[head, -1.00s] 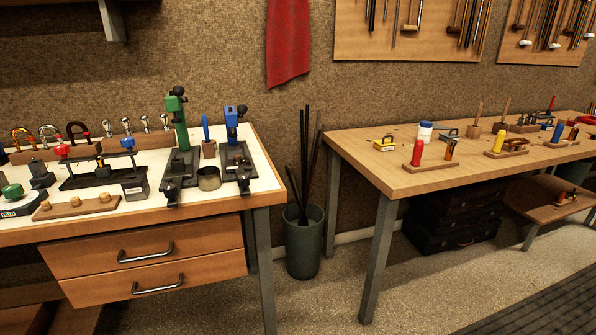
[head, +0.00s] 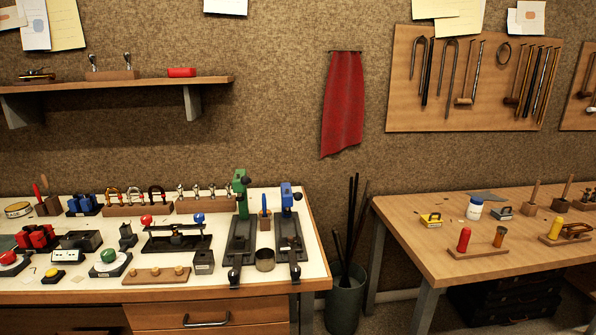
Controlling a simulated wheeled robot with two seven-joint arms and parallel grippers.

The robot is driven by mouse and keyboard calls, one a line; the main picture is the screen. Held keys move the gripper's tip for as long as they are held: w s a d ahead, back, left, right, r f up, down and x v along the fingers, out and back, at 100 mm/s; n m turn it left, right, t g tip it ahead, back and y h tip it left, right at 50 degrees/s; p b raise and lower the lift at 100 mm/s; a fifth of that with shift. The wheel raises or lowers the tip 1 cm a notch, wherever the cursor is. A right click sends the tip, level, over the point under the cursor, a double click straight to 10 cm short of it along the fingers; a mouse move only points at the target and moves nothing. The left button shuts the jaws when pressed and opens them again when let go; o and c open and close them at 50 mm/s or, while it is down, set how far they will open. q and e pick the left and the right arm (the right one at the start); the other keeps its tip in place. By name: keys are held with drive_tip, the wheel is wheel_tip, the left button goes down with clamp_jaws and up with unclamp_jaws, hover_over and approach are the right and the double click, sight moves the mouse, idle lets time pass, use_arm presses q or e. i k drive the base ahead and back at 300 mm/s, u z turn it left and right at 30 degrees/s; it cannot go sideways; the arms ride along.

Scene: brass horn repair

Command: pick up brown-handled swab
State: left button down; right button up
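I cannot single out the brown-handled swab for certain. On the right wooden bench, a small brown upright piece (head: 500,237) stands beside a red handle (head: 464,240) on a wooden block (head: 480,250). Farther back stand upright light-brown sticks, one of them a stick in a wooden base (head: 534,192). They are too small to tell what they are. Neither of my grippers is in view.
The left white-topped bench (head: 60,289) holds several fixtures, with green and blue clamp stands near its right end. A bin (head: 345,302) with dark rods stands between the benches. A wall shelf (head: 140,84) hangs above left. The right bench (head: 420,248) has clear wood in front.

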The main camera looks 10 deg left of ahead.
sight(45, 181)
drive_tip(key=u, duration=0.35)
drive_tip(key=k, duration=0.45)
drive_tip(key=u, duration=1.65)
drive_tip(key=i, duration=1.8)
drive_tip(key=z, duration=0.45)
